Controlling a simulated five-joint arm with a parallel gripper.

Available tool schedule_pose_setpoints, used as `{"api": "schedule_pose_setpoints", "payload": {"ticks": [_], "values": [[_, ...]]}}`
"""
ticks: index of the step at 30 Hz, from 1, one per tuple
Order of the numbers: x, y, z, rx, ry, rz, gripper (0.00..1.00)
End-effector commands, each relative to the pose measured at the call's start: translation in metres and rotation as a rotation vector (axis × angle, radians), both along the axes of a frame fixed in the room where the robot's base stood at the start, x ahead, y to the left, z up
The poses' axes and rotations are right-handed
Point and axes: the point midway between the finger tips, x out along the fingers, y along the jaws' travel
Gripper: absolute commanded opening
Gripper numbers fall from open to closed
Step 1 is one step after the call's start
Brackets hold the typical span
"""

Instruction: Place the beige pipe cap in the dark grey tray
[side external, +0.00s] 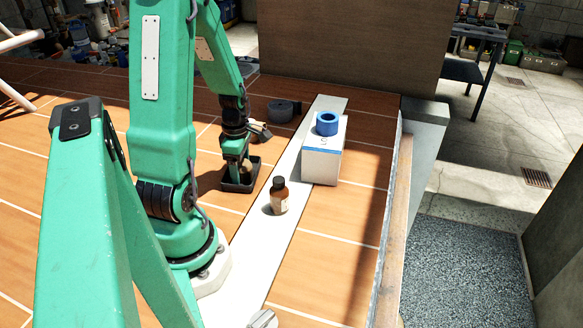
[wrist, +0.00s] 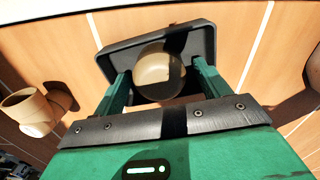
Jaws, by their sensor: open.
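The beige pipe cap (wrist: 155,72) is round and partly in shadow. In the wrist view it sits over the floor of the dark grey tray (wrist: 150,36), between my two fingers. My gripper (wrist: 163,85) is open, with a small gap showing between each finger and the cap. In the side external view my gripper (side external: 238,163) points down into the tray (side external: 239,187), and a bit of the cap (side external: 247,166) shows beside the fingers. The cap's underside is hidden, so I cannot tell whether it rests on the tray floor.
A beige pipe elbow (wrist: 36,110) lies outside the tray. A dark roll (side external: 280,110) lies behind. A brown bottle (side external: 279,196) stands right of the tray, and a white box (side external: 321,163) carries a blue ring (side external: 327,123).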

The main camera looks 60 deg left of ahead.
Motion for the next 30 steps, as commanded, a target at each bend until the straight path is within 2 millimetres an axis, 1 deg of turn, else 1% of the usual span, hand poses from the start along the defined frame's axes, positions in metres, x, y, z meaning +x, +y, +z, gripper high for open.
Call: {"api": "schedule_pose_setpoints", "payload": {"ticks": [8, 24, 30], "values": [[0.001, 0.001, 0.025, 0.003, -0.002, 0.0, 0.75], [0.0, 0.001, 0.094, 0.004, -0.003, 0.0, 0.75], [0.0, 0.0, 0.111, 0.002, -0.002, 0.0, 0.75]]}}
